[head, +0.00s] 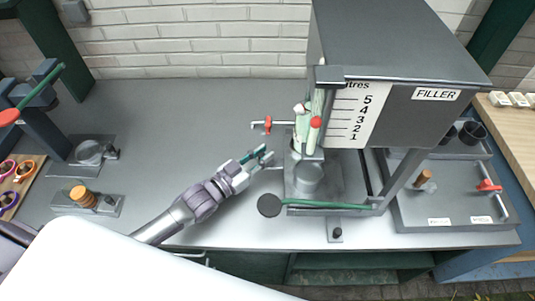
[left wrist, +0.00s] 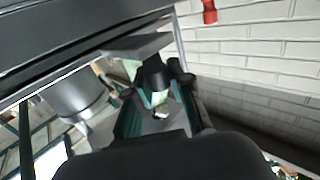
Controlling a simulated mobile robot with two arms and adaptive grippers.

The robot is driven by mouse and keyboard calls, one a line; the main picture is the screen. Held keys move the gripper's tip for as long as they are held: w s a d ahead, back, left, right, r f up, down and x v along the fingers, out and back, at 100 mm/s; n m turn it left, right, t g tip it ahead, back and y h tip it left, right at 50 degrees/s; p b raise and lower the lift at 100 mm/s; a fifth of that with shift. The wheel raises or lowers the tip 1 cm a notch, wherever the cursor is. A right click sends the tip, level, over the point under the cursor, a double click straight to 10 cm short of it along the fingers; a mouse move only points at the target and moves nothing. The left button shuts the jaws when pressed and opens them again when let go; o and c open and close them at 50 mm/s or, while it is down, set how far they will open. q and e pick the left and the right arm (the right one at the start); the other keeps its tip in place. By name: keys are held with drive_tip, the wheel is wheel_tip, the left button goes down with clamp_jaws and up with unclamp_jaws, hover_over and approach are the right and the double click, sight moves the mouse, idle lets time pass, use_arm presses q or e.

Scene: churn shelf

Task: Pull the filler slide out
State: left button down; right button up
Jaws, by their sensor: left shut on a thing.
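The grey filler (head: 410,95), a big box with a numbered litre scale, stands at the right of the bench. Its lower part has a grey cylinder (head: 308,177) and a pale slide part, with a grey bar reaching left towards my left gripper (head: 257,156). My left gripper is shut at the bar's left end, apparently on the filler slide; its fingers hide most of the held part. In the left wrist view, the green-padded fingers (left wrist: 158,108) close around a small pale and dark piece beneath the filler. My right gripper is not in view.
A green lever (head: 330,206) with a dark round knob (head: 269,205) crosses in front of the filler. A red-handled tap (head: 268,124) sticks out left of it. A grey tray (head: 455,205) lies at right. The bench middle left is clear.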

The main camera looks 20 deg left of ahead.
use_arm(q)
drive_tip(key=s+a, duration=0.1)
drive_tip(key=a, duration=0.3)
drive_tip(key=s+a, duration=0.1)
drive_tip(key=a, duration=0.3)
drive_tip(key=s+a, duration=0.1)
drive_tip(key=a, duration=0.3)
drive_tip(key=shift+s+f, duration=0.1)
drive_tip(key=shift+s, duration=0.15)
drive_tip(key=shift+d, duration=0.1)
drive_tip(key=c, duration=1)
unclamp_jaws()
drive_tip(key=v, duration=1.2)
